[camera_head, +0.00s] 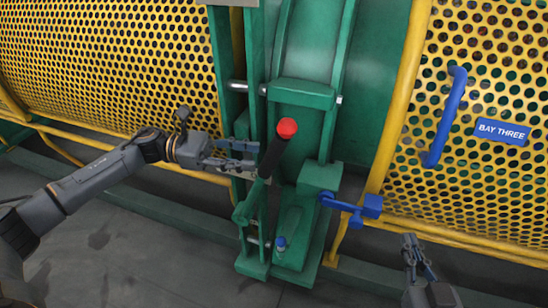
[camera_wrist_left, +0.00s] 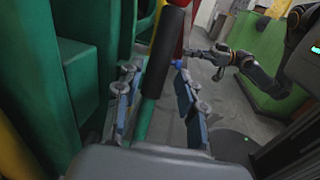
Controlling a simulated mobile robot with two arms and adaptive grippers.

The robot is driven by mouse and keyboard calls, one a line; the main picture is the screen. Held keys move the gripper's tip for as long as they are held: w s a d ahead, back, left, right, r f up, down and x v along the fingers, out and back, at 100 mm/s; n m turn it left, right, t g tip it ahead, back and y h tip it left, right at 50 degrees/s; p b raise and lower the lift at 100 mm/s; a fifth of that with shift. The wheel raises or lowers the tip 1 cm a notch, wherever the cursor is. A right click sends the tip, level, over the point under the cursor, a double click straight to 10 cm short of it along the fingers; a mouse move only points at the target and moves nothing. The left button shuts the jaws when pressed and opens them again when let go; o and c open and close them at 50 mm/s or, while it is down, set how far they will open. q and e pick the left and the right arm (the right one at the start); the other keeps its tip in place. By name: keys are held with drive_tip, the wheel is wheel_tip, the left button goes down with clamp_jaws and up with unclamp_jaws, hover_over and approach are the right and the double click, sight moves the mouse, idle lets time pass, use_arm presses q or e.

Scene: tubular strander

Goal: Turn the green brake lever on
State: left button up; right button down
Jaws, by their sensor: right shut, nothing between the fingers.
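The brake lever has a green rod (camera_head: 254,197), a black grip (camera_head: 272,158) and a red knob (camera_head: 287,128). It stands tilted in front of the green frame of the machine. My left gripper (camera_head: 242,156) is at the left side of the black grip. In the left wrist view its fingers (camera_wrist_left: 158,95) are open, one on each side of the lever (camera_wrist_left: 148,110). I cannot tell whether either finger touches it. My right gripper (camera_head: 416,250) is shut and empty at the lower right, away from the lever; it also shows in the left wrist view (camera_wrist_left: 208,54).
A blue handle (camera_head: 368,207) sticks out right of the green frame (camera_head: 300,94). Yellow perforated guards (camera_head: 110,60) stand on both sides. The right one carries a blue pull bar (camera_head: 447,118) and a "BAY THREE" sign (camera_head: 502,132). The floor (camera_head: 125,240) at lower left is clear.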

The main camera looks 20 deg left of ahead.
sight(273, 159)
use_arm(q)
drive_tip(key=d, duration=0.4)
drive_tip(key=w+d, duration=0.1)
drive_tip(key=d, duration=0.1)
drive_tip(key=shift+c, duration=0.4)
clamp_jaws()
